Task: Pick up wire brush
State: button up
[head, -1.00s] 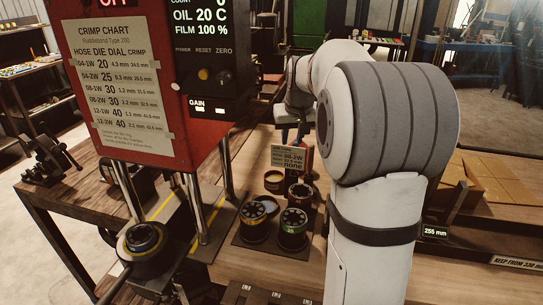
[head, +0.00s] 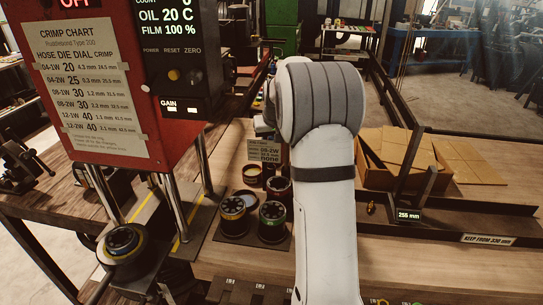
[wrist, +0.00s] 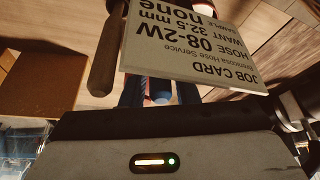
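A brown rounded handle (wrist: 106,50), which looks like wood, stands out left of the job card in the wrist view. It may be the wire brush; no bristles show, so I cannot tell. My gripper (wrist: 160,95) shows at the lower middle of the wrist view, its two dark blue fingers apart, partly hidden behind the card's edge. The handle lies to the left of the fingers and is not between them. In the head view my own arm hides the gripper.
The job card (wrist: 190,40) stands close to the fingers; it also shows in the head view (head: 264,150). Several round die sets (head: 272,220) stand on a dark mat beside the red crimper (head: 100,90). A cardboard box (head: 385,155) and a length stop (head: 410,215) are at right.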

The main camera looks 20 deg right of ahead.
grip_shut()
jog(key=shift+r, duration=0.1)
dwell(0.3)
notch_tip(320, 180, up, 26)
jog(key=p, duration=0.7)
jog(key=shift+r, duration=0.2)
